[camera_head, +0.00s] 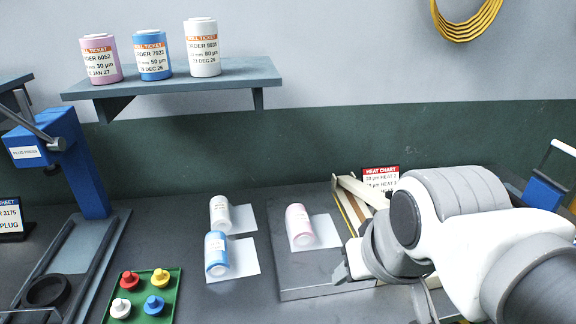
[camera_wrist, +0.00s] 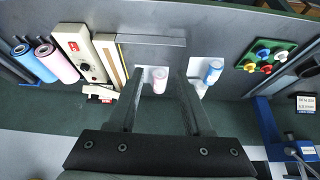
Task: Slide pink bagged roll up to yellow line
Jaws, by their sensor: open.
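A thin yellow line (camera_head: 347,214) runs along the plate's right side, beside the cream sealing bar (camera_head: 355,195); a gap separates roll and line. My gripper (camera_head: 378,284) is open and empty, to the right and in front of the roll. In the wrist view, the pink roll (camera_wrist: 159,82) shows between the spread fingers of my gripper (camera_wrist: 158,92), beyond them, and the yellow line (camera_wrist: 122,62) lies to the left.
A green tray (camera_head: 138,311) of coloured plugs and a blue plug press (camera_head: 78,165) are farther left. A shelf (camera_head: 180,82) holds ticketed rolls. A heat chart (camera_head: 380,177) stands behind the sealer.

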